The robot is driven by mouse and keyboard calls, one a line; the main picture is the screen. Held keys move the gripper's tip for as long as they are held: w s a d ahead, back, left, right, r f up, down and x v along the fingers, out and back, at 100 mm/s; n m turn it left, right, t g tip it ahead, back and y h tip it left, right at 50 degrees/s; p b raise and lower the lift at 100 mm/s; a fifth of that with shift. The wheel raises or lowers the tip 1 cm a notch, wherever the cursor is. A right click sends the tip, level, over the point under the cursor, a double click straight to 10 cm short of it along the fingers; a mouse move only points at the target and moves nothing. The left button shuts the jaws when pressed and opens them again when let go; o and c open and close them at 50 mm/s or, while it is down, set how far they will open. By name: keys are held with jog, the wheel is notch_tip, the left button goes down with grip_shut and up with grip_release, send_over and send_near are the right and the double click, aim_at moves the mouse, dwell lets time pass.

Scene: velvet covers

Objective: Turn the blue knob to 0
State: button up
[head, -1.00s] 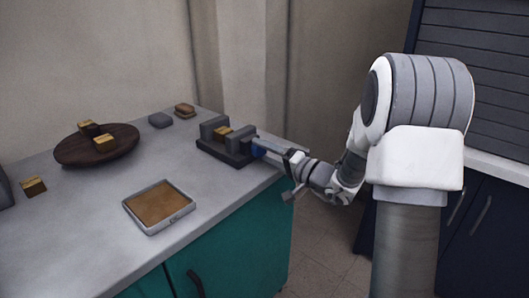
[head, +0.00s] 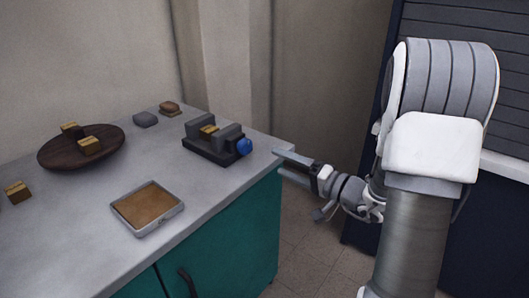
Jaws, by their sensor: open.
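The blue knob (head: 244,147) sits on the right end of a dark grey device (head: 211,155) with two upright blocks, near the back right of the counter. A small yellow-brown piece (head: 209,129) lies between the blocks. No scale or number by the knob can be read at this size. My gripper (head: 278,161) is open and empty, its fingers pointing left at the counter's right edge. It is apart from the knob, to its right and slightly nearer.
A grey counter (head: 70,235) bears a framed brown tray (head: 147,207), a round dark board (head: 60,152) with two small blocks, another block (head: 18,192) at left, and a grey lump (head: 145,119) beside a brown one (head: 169,108). Floor lies beyond the counter's right edge.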

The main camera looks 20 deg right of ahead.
jog(key=v, duration=0.6)
jog(key=shift+p, duration=0.3)
jog(key=s+a+r+n+g+y, duration=0.1)
jog(key=s+a+r+n+g, duration=0.2)
jog(key=a, duration=0.4)
jog(key=s+a+n+g+y, duration=0.2)
jog(key=s+a+g, duration=0.1)
jog(key=a+g, duration=0.35)
jog(key=s+a+n+g+h, duration=0.45)
jog(key=s+h, duration=0.25)
jog(key=s, duration=0.5)
jog(key=s+d+r+m+t+h, duration=0.2)
jog(key=d+r+m+t+h, duration=0.1)
jog(key=d+t+h, duration=0.25)
notch_tip(320, 180, up, 26)
jog(key=d+h+p, duration=0.1)
jog(key=p, duration=2.4)
jog(key=shift+f+p, duration=0.2)
jog(key=shift+p, duration=0.2)
